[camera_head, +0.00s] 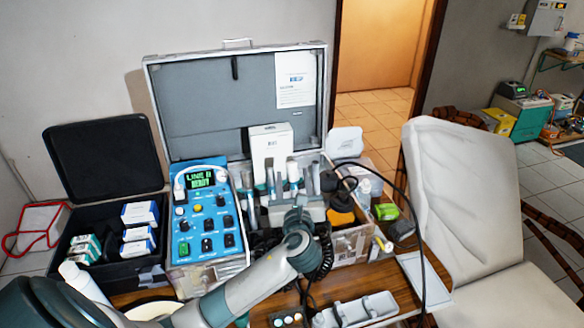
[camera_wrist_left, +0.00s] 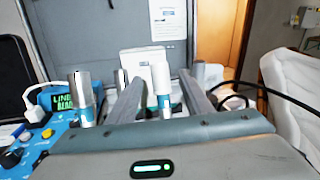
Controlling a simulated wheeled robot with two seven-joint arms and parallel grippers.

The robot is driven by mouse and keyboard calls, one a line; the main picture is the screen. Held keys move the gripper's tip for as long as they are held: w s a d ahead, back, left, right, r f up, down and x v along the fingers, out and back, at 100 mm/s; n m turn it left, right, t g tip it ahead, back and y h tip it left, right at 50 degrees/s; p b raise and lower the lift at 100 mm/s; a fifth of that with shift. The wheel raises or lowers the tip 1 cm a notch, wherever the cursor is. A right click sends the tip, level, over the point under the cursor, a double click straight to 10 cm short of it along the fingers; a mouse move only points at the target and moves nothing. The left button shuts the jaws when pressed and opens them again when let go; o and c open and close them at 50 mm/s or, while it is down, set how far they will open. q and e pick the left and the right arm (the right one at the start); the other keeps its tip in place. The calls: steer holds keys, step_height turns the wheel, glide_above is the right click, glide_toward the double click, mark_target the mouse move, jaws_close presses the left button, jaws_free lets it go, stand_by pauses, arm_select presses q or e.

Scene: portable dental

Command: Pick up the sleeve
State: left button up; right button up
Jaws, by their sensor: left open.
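A white cylinder with a blue-teal band, which looks like the sleeve (camera_wrist_left: 161,84), stands upright in the open case. It also shows in the head view (camera_head: 293,171). My left gripper (camera_head: 294,184) reaches over the case from the front. In the left wrist view its open fingers (camera_wrist_left: 163,92) point away, one on each side of the white cylinder. I cannot tell whether they touch it. The gripper body hides its lower end. A similar silver-capped cylinder (camera_wrist_left: 83,98) stands outside the fingers to the left. My right gripper is not in view.
The case's raised lid (camera_head: 200,95) and a white box (camera_head: 271,148) stand behind. A blue control panel (camera_head: 205,220) is at the left, beside a black case (camera_head: 105,160). A black cable (camera_head: 405,195) loops at the right, near a white chair (camera_head: 465,190).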

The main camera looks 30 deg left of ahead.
mark_target(292, 173)
arm_select(q)
steer(key=x, duration=0.3)
steer(key=shift+r+p, duration=0.1)
steer(key=shift+p, duration=0.2)
steer(key=shift+w+a, duration=0.1)
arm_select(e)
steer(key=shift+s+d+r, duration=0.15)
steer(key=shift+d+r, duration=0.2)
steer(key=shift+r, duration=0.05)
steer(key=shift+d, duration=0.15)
arm_select(q)
steer(key=shift+w+a+r+p, duration=0.3)
steer(key=shift+w+a+p, duration=0.05)
steer(key=shift+w+p, duration=0.1)
steer(key=x, duration=0.1)
steer(key=p+x, duration=0.1)
steer(key=x, duration=0.1)
steer(key=shift+r, duration=0.3)
steer(key=shift+w+a+f, duration=0.15)
steer(key=shift+w+a, duration=0.2)
steer(key=shift+w, duration=0.05)
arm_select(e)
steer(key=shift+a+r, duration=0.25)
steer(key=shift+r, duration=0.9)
